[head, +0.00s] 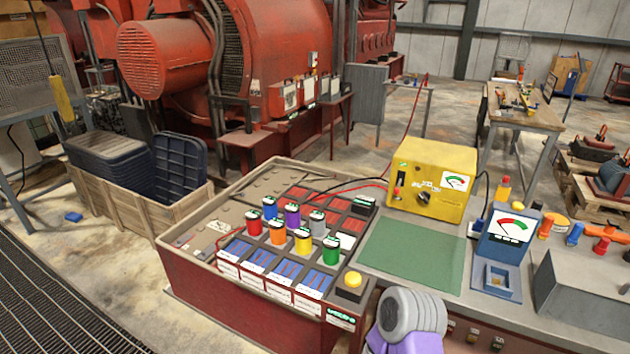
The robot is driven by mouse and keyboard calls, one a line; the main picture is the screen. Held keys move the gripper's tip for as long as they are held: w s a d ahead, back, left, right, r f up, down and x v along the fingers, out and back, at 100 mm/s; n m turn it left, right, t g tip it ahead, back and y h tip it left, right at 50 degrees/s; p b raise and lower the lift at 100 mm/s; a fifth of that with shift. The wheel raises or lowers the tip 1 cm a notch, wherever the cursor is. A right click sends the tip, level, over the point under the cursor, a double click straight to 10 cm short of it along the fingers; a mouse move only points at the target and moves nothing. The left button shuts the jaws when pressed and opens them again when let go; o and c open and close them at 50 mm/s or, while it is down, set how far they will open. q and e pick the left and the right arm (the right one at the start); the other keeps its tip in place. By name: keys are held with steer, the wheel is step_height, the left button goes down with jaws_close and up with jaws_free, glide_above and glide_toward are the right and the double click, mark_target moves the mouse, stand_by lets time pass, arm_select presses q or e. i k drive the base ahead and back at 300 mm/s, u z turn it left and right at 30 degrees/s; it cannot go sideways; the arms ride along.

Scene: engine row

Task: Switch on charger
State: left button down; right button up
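The charger looks to be the yellow box (432,178) at the back of the bench, right of centre. Its front has a red switch or button (397,192) on the left, a dark knob (424,198) and a dial with green and red bands (456,182). The switch's position is too small to tell. A red lead and a black lead (340,183) run left from it over the tray of cells. A grey and purple link of my own arm (412,312) shows at the bottom, right of centre. Neither gripper shows.
A red-sided tray (215,305) holds several coloured cylinders (292,216) in slots. A yellow button (353,280) sits at its near right corner. A green mat (412,256) lies bare before the charger. A blue meter (508,235) and a grey box (580,300) stand to the right.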

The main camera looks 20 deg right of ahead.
mark_target(396, 191)
steer(key=u, duration=0.6)
steer(key=i, duration=0.6)
steer(key=z, duration=2.55)
